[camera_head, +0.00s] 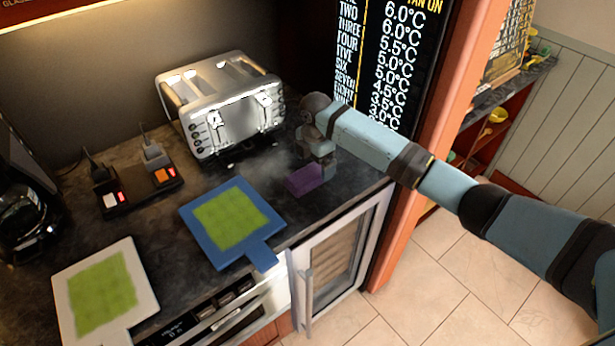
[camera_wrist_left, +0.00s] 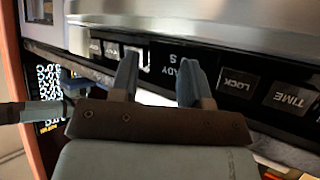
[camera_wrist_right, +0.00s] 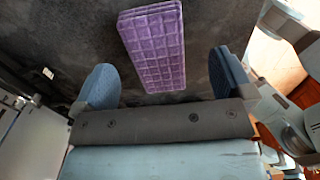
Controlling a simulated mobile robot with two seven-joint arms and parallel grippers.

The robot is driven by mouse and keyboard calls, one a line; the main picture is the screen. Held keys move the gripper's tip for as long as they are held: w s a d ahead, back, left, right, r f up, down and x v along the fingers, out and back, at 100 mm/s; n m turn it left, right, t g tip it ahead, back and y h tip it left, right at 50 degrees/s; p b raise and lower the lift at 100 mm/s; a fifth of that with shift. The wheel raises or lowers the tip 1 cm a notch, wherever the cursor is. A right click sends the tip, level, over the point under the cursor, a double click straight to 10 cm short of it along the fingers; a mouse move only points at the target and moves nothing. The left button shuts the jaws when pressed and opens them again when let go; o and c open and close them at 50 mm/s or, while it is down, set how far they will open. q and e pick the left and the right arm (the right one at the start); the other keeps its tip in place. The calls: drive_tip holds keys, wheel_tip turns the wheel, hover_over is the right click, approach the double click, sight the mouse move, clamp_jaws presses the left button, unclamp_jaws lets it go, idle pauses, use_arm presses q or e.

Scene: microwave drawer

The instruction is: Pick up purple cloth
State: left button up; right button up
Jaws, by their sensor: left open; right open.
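The purple cloth (camera_head: 306,180) lies flat on the dark countertop, near its front right part. In the right wrist view the cloth (camera_wrist_right: 153,47) shows a quilted grid pattern. My right gripper (camera_head: 322,172) is just above and beside the cloth, pointing down. In the right wrist view my right gripper (camera_wrist_right: 165,85) is open, and the near end of the cloth shows between its fingers. I cannot tell whether a finger touches it. My left gripper (camera_wrist_left: 158,80) is open and empty in front of a panel with buttons. The left gripper does not show in the head view.
A silver toaster (camera_head: 225,105) stands behind the cloth. A blue board (camera_head: 262,254) with a green mat lies left of the cloth, and a white board (camera_head: 140,268) lies farther left. A black power strip (camera_head: 139,196) sits behind them. An orange post (camera_head: 436,120) stands at the right.

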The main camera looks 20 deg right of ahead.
sight(313, 171)
drive_tip(key=f, duration=0.4)
drive_tip(key=shift+w+a+f, duration=0.1)
drive_tip(key=shift+w+a, duration=0.1)
drive_tip(key=c, duration=1)
wheel_tip(313, 171, up, 20)
drive_tip(key=b, duration=0.1)
